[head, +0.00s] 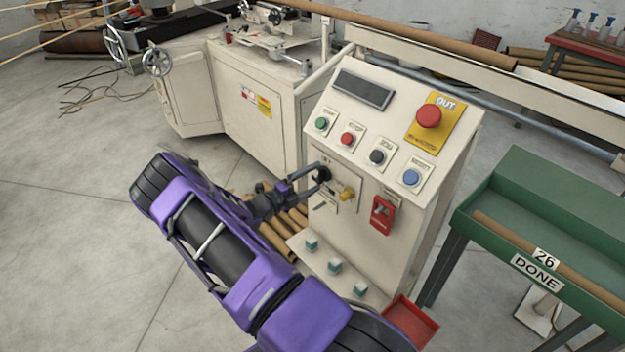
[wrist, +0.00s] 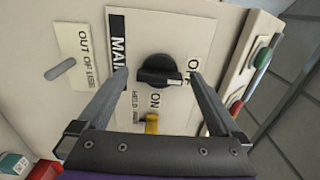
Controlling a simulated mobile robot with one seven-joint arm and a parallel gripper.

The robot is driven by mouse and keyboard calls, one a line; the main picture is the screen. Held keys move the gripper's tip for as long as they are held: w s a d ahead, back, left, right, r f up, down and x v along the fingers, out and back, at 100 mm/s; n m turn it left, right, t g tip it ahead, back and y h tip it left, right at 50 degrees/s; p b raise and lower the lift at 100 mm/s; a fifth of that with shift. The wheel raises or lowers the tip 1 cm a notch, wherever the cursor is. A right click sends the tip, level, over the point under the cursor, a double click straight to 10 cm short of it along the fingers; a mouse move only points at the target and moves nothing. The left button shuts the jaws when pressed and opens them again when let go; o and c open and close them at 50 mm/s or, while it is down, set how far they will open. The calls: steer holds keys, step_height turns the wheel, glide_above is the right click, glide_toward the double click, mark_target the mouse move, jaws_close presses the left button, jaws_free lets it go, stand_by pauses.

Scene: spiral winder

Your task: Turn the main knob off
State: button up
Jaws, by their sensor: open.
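The main knob (wrist: 160,70) is a round black dial with a raised bar, on a white plate marked MAIN, OFF and ON. In the wrist view its bar lies nearly level, with OFF at its right and ON below. My gripper (wrist: 158,79) is open, with one finger at each side of the knob and visible gaps between. In the head view my gripper (head: 308,182) is in front of the knob (head: 323,174) on the lower face of the cream control cabinet (head: 350,235). Whether the fingertips reach past the knob's face is unclear.
A yellow part (wrist: 152,122) sticks out close below the knob. A small lever (wrist: 62,67) marked OUT OF USE is at the left. Above are several push buttons and a red emergency button (head: 428,116). A red switch (head: 382,213) and red tray (head: 413,322) are nearby.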

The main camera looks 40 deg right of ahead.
steer(key=s+a, duration=0.1)
steer(key=a, duration=1.6)
steer(key=shift+s, duration=0.2)
steer(key=shift+w+a, duration=0.1)
